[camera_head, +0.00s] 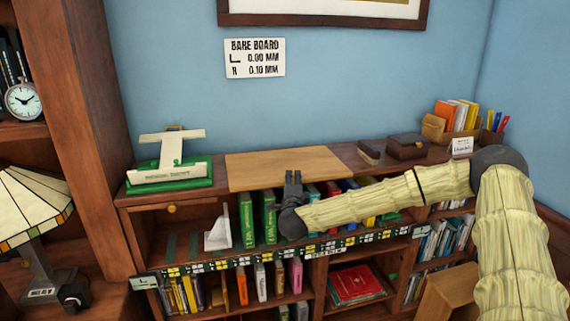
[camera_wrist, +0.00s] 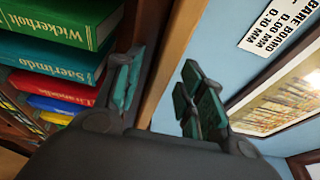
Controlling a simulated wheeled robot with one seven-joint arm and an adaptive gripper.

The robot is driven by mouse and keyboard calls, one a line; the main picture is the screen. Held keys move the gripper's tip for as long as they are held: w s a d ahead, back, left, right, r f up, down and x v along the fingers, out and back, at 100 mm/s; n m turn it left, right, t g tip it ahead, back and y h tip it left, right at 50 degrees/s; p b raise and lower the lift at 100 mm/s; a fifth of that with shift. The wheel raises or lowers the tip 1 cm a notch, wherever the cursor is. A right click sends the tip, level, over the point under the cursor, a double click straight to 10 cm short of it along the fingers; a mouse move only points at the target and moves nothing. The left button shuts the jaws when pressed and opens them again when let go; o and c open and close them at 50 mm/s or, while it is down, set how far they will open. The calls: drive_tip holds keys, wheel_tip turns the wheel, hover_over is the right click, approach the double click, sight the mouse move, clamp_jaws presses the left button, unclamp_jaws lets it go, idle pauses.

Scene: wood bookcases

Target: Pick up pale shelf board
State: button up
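The pale shelf board (camera_head: 270,164) lies flat on top of the low bookcase, lighter than the dark wood on either side. My gripper (camera_head: 293,174) is at the board's front edge, right of its middle. In the wrist view my gripper (camera_wrist: 160,82) is open, with one finger on each side of the board's edge strip (camera_wrist: 172,62). I cannot tell whether either finger touches the board. No grip on it shows.
Several upright books, including a green one (camera_head: 246,220), stand just below the board. A green-based stand (camera_head: 170,174) is left of it. A dark box (camera_head: 407,146) and a book bin (camera_head: 433,128) are to the right. A "BARE BOARD" sign (camera_head: 254,58) hangs above.

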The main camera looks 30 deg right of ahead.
clamp_jaws()
drive_tip(key=shift+r, duration=0.25)
idle(0.4)
